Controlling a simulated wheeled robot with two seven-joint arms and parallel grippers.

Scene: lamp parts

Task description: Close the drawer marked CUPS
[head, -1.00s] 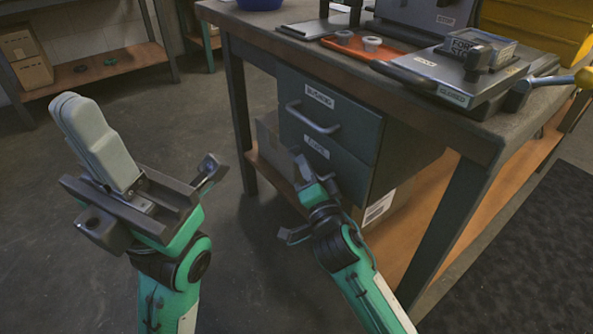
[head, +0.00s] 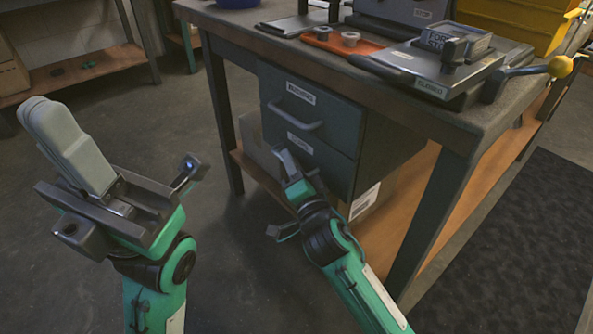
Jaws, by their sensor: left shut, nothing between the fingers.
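The drawer unit under the workbench has two dark grey-green fronts. The lower drawer (head: 325,165) has a white label too blurred to read; I cannot confirm that it says CUPS. Its front looks about in line with the upper drawer (head: 335,125), and I cannot tell if a small gap remains. My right gripper (head: 287,162) is at the lower drawer's front, just below the label, and hides its handle. Its finger opening and any contact cannot be made out. My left gripper (head: 47,108) is shut and empty, raised over the floor at the left, well away from the drawers.
The workbench (head: 420,125) stands above the drawers, its front leg right of my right arm. On top are an orange tray (head: 340,47) with grey rings and a dark fixture (head: 440,62). A cardboard box (head: 252,135) sits beside the drawers. Floor at left is clear.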

